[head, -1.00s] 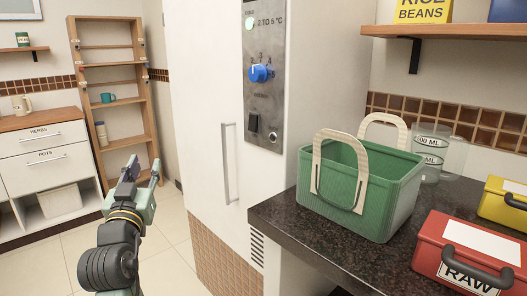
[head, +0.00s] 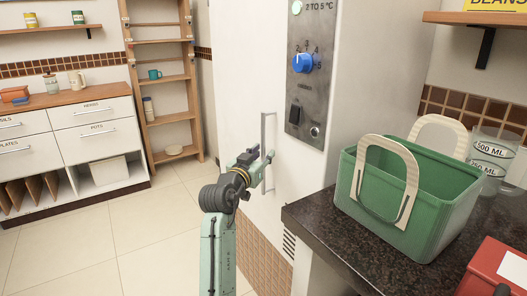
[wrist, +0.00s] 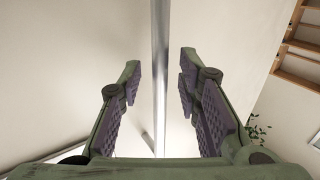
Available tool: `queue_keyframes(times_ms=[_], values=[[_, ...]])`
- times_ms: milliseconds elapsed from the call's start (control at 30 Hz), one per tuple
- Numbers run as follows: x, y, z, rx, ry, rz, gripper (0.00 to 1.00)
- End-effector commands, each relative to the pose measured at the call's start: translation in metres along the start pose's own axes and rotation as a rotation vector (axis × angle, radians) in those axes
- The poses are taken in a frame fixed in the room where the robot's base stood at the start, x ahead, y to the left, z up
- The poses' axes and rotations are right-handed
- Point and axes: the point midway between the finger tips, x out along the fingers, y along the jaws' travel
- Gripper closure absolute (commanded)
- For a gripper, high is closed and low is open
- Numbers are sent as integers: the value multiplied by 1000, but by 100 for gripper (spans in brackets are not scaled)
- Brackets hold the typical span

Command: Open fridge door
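The white fridge door (head: 233,114) appears shut, with a vertical metal bar handle (head: 268,133). My gripper (head: 261,157) is at the handle's lower half in the head view. In the wrist view my gripper (wrist: 158,80) is open, with one padded finger on each side of the handle bar (wrist: 161,50). Gaps show between the bar and both fingers, the smaller one on the right. The bar's depth between the fingers is hard to tell.
A dark counter (head: 330,240) juts out right of the fridge, holding a green basket (head: 410,205) and a red box (head: 490,270). A control panel (head: 310,70) is above the handle. Tiled floor (head: 110,235) is free to the left.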

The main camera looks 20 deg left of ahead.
Motion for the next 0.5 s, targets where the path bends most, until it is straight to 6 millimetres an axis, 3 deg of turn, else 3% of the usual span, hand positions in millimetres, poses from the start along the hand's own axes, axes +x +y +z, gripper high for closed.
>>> queue_keyframes(times_ms=[400, 500], values=[[10, 0, 0, 1, 1, -1, 69], [10, 0, 0, 0, 1, -1, 76]])
